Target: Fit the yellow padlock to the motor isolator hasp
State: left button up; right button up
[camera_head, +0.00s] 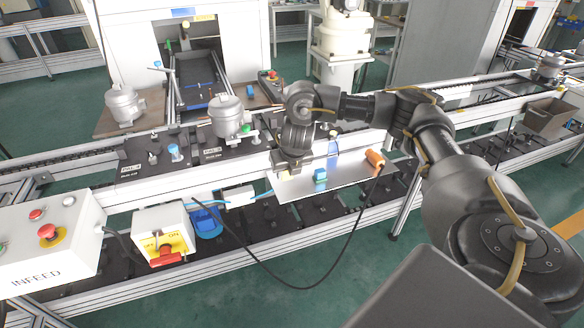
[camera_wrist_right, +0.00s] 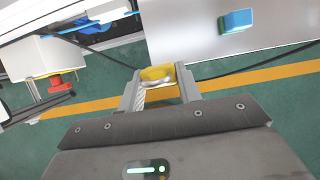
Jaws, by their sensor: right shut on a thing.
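The yellow padlock (camera_wrist_right: 158,74) shows in the right wrist view between my right gripper's fingertips (camera_wrist_right: 160,80), which are shut on it. Its silver shackle partly shows below the yellow body. In the head view my right gripper (camera_head: 290,166) is over the left part of a metal sheet; the padlock cannot be made out there. The motor isolator (camera_head: 152,220) is a white box with a yellow plate and red handle (camera_head: 167,256), to the lower left of the gripper and apart from it. It also shows at the left of the wrist view (camera_wrist_right: 48,58). The hasp is too small to tell. My left gripper is out of view.
An INFEED control box (camera_head: 50,245) stands left of the isolator.

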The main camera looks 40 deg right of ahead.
jog(key=s+a+r+p, duration=0.1)
jog(key=s+a+r, duration=0.2)
jog(key=a, duration=0.3)
jog(key=shift+s+a, duration=0.35)
jog(key=shift+s, duration=0.55)
jog(key=shift+r, duration=0.1)
jog(key=o, duration=0.5)
jog(key=c, duration=0.7)
jog(key=s+a+r+m+g, duration=0.2)
jog(key=a+m+g, duration=0.1)
jog(key=m, duration=0.7)
jog(key=s+a+r+m+g+y, duration=0.1)
jog(key=s+a+r+m+g, duration=0.2)
jog(key=m, duration=0.8)
jog(key=s+a+r+m+g, duration=0.2)
jog(key=a+m, duration=0.3)
jog(key=m, duration=0.6)
jog(key=shift+s+a+r+g, duration=0.35)
jog(key=shift+r+g, duration=0.15)
jog(key=shift+r, duration=0.1)
